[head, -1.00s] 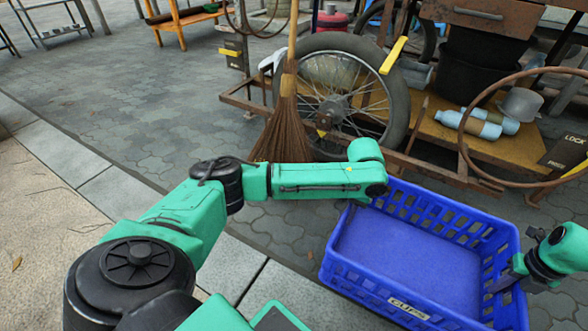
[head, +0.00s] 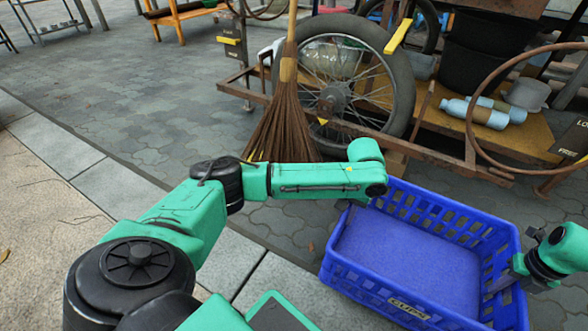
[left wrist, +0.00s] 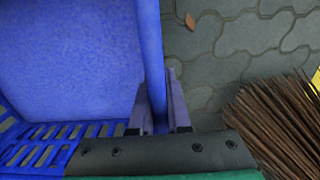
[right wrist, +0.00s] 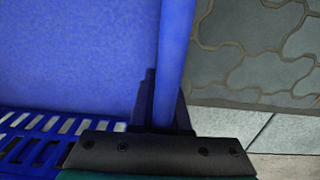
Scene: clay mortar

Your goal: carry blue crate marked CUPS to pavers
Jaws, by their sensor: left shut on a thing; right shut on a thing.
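The blue crate (head: 410,262) is at the lower right of the head view, with a CUPS label (head: 408,308) on its near wall. It looks empty and roughly level. My left gripper (left wrist: 158,112) is shut on one side wall; in the head view my own wrist hides its fingers. My right gripper (head: 506,280) is shut on the opposite wall, and the right wrist view shows that wall between its fingers (right wrist: 163,108). Paving shows beyond the walls in both wrist views. The crate's underside is hidden.
A broom (head: 286,125) and a spoked cart wheel (head: 342,90) stand just beyond the crate. A rusty hoop (head: 470,120) and light-blue bottles (head: 474,112) are at the cart, right. Grey pavers (head: 120,105) lie clear to the left, bordered by pale slabs (head: 125,192).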

